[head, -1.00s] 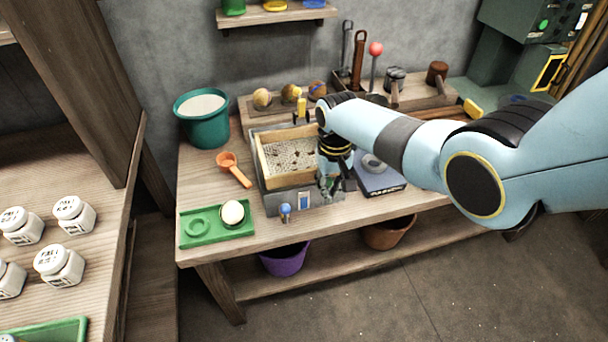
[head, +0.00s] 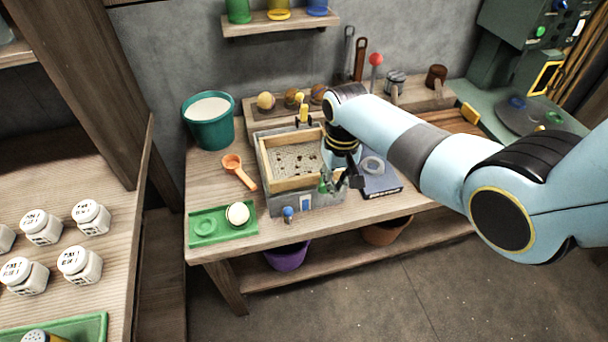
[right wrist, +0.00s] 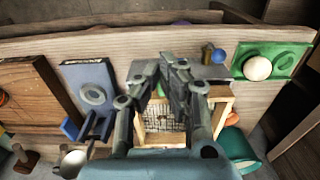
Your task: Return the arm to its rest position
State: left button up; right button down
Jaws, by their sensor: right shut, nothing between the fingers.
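My right arm (head: 430,150) reaches in from the right over the workbench (head: 225,255). My right gripper (head: 342,185) points down above the front right corner of the wooden-framed box of sand (head: 262,165). Its fingers are shut with nothing held. In the right wrist view the closed gripper (right wrist: 165,65) hides part of the box frame (right wrist: 222,115). A small green thing (head: 323,187) shows beside the fingers, too small to name. My left gripper is out of view.
The blue block with a grey ring (head: 378,180) sits just right of the gripper. A green tray (head: 222,228) with a pale ball, an orange scoop (head: 240,172) and a teal bucket (head: 208,130) stand left. Tools line the back. The floor in front is clear.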

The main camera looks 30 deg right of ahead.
jog(key=s+f+n+b, duration=0.3)
jog(key=s+f+b, duration=2.1)
jog(key=s+f, duration=1.9)
jog(key=shift+s+d+f+t+h, duration=0.4)
jog(key=shift+d+f, duration=0.05)
jog(key=shift+f, duration=1.6)
